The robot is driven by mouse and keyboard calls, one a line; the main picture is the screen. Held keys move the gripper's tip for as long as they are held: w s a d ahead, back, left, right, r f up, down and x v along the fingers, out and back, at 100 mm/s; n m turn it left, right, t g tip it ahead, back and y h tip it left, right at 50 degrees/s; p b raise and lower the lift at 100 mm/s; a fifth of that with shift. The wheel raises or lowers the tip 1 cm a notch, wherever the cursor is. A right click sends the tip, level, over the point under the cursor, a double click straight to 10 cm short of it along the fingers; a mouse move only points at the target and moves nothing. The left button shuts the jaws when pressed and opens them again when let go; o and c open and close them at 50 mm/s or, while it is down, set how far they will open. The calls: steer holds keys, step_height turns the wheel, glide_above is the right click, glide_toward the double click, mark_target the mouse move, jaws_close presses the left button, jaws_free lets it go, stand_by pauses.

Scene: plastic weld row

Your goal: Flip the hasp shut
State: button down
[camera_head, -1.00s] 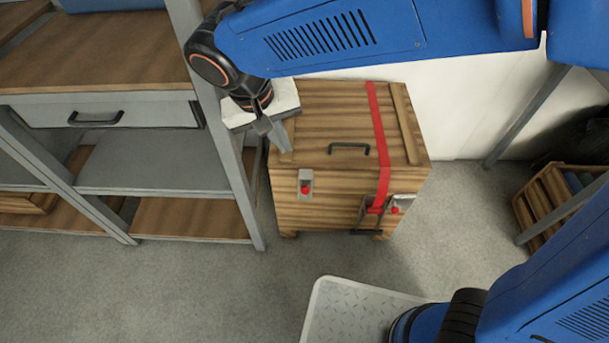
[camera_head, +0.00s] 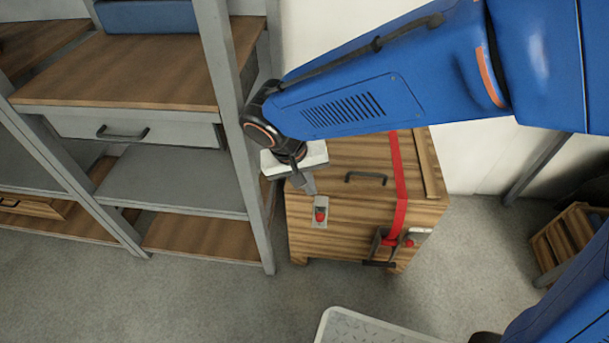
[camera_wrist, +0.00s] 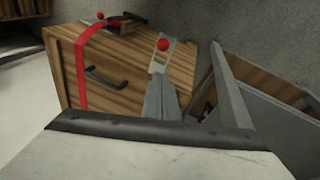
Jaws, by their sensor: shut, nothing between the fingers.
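A wooden crate (camera_head: 345,225) with a lid stands on the floor. On its front, near the left end, is a grey metal hasp plate with a red knob (camera_head: 320,214); the plate and knob also show in the wrist view (camera_wrist: 163,46). My gripper (camera_head: 309,188) is shut and empty, pointing down at the lid's front edge just above and left of that plate. In the wrist view my gripper's fingers (camera_wrist: 160,100) lie just below the plate's near end; I cannot tell whether they touch it. A second grey plate with a red knob (camera_head: 409,242) is at the front right.
A red strap (camera_head: 398,180) crosses the lid to a dark lever buckle (camera_head: 379,249) on the front. A black handle (camera_head: 366,177) is on the lid. A metal shelf unit (camera_head: 233,130) stands close on the left. Floor before the crate is clear.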

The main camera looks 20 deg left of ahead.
mark_target(314, 220)
steer(key=shift+s+d+f, duration=0.2)
steer(key=shift+d+f, duration=0.15)
steer(key=shift+f, duration=0.45)
steer(key=shift+s+d+f, duration=0.25)
steer(key=shift+d+f, duration=0.05)
steer(key=shift+f, duration=0.55)
steer(key=shift+s+d+f, duration=0.2)
steer(key=shift+d+f, duration=0.15)
steer(key=shift+f, duration=0.45)
steer(key=shift+f, duration=0.15)
